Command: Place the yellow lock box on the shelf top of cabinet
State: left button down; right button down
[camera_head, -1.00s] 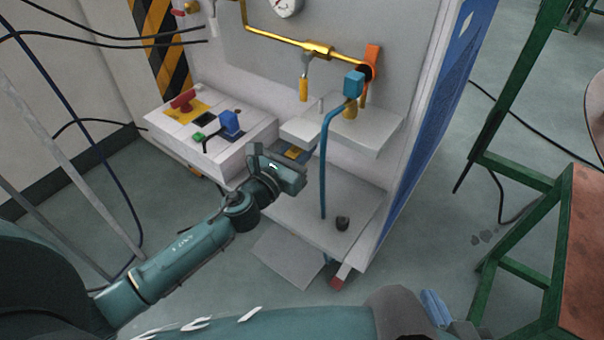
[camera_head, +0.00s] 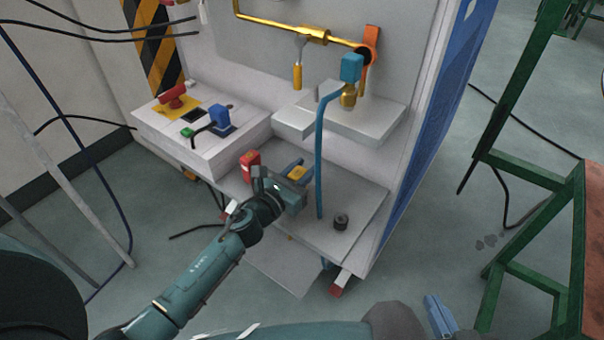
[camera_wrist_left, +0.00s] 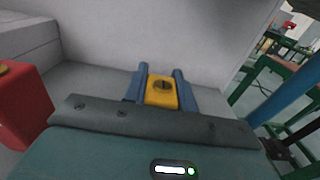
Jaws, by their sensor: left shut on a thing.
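The yellow lock box (camera_head: 298,173) is between the two blue fingers of my left gripper (camera_head: 297,169), which is shut on it. In the left wrist view the yellow box (camera_wrist_left: 161,92) shows its top with a dark round keyhole part. The gripper holds it in front of the cabinet's back wall, over the lower shelf (camera_head: 300,228); whether the box touches that shelf I cannot tell. The cabinet's upper shelf (camera_head: 375,120) is above and to the right. My right gripper (camera_head: 438,312) is at the bottom edge, only partly seen.
A red box (camera_head: 249,163) stands on the lower shelf left of my left gripper. A control panel (camera_head: 178,142) is at the left. A green-framed table (camera_head: 545,238) is at the right.

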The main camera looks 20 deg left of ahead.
pick_arm(q)
jog(key=shift+r, duration=0.15)
jog(key=c, duration=1.1)
grip_release()
jog(key=shift+r, duration=0.1)
jog(key=v, duration=1.1)
jog(key=s+d+m+g, duration=0.1)
jog(key=s+m, duration=0.4)
jog(key=m, duration=0.7)
jog(key=s+d+r+m+g+y, duration=0.1)
jog(key=s+m, duration=0.4)
jog(key=m, duration=0.6)
jog(key=s+d+r+m+g, duration=0.1)
jog(key=s+d+m, duration=0.2)
jog(key=m, duration=0.9)
jog(key=shift+s+d+r+m+y, duration=0.1)
jog(key=shift+s+m+y, duration=0.05)
jog(key=shift+s, duration=0.55)
jog(key=shift+s+d+r+m+y, duration=0.1)
jog(key=shift+s+m+y, duration=0.05)
jog(key=shift+s, duration=0.55)
